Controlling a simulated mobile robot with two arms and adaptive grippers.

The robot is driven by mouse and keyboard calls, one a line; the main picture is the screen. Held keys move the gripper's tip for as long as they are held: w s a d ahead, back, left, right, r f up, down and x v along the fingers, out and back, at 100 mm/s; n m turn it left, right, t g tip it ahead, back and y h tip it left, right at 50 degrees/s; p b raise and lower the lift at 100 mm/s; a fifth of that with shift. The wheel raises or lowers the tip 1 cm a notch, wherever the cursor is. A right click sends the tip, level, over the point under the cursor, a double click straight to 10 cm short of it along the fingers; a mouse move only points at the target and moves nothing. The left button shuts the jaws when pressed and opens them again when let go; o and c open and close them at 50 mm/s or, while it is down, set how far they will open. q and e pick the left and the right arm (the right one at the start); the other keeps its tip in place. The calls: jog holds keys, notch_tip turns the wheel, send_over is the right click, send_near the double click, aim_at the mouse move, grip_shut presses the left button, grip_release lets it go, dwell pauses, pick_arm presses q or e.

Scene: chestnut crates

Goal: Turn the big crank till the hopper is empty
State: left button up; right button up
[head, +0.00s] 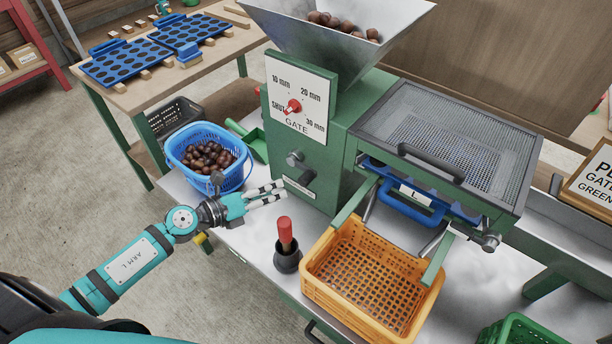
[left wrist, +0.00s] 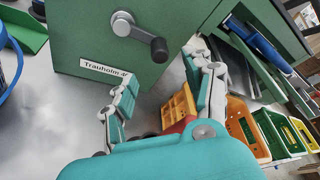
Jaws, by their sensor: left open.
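The steel hopper (head: 290,40) on top of the green machine (head: 345,135) holds several brown chestnuts (head: 345,25). A crank with a grey arm and dark knob (head: 308,175) sits on the machine's front, below the gate dial (head: 292,106). In the left wrist view its knob (left wrist: 158,50) points right and slightly down. I cannot tell the dial's exact setting. My left gripper (head: 281,192) is open and empty, close below and in front of the crank, apart from it. In the left wrist view my gripper (left wrist: 172,80) has its fingers spread below the knob. My right gripper is not in view.
A red-handled tool (head: 285,232) stands in front. An empty orange crate (head: 345,300) sits under the chute, below the blue-handled tray (head: 412,208). A green crate (head: 520,330) is at lower right.

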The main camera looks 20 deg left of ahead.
aim_at(299, 181)
pick_arm(q)
jog(key=x, duration=1)
jog(key=shift+w+d, duration=0.1)
jog(key=shift+w, duration=0.1)
jog(key=shift+x, duration=0.75)
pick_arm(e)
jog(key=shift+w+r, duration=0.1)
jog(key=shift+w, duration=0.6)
pick_arm(q)
grip_shut()
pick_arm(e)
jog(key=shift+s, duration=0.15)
